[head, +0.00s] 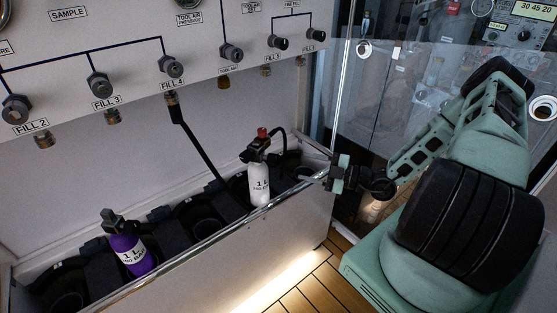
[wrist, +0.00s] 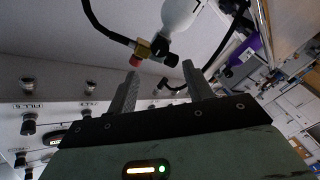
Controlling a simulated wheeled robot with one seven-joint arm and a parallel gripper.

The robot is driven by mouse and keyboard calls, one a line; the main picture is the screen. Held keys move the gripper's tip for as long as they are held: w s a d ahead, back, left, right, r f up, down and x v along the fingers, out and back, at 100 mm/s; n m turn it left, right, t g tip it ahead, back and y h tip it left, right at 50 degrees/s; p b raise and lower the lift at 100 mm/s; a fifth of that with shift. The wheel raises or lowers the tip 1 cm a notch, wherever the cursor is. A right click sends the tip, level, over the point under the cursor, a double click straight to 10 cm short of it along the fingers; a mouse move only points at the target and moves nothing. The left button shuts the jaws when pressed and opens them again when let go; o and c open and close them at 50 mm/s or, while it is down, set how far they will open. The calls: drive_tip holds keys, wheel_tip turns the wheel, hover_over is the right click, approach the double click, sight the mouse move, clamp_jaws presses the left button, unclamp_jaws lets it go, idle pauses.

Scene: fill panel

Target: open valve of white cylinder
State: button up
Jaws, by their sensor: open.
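The white cylinder (head: 259,188) stands upright in the trough, labelled 1 L. Its dark valve (head: 257,150) has a red part on top, and a black hose is attached. My gripper (head: 311,178) is to the right of the cylinder, apart from it, with its fingers pointing left towards it. In the wrist view my gripper (wrist: 160,74) is open and empty. There the white cylinder (wrist: 184,16) shows at the top. Its valve, with a brass fitting (wrist: 146,48), red end (wrist: 135,61) and black knob (wrist: 170,59), lies just beyond the fingertips.
A purple cylinder (head: 130,250) stands further left in the trough (head: 210,262). The fill panel (head: 130,50) with knobs and gauges is above. A hose (head: 200,143) hangs from FILL 4. A glass pane (head: 375,90) stands behind my arm.

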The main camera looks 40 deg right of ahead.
sight(276, 160)
drive_tip(key=x, duration=1)
drive_tip(key=c, duration=1)
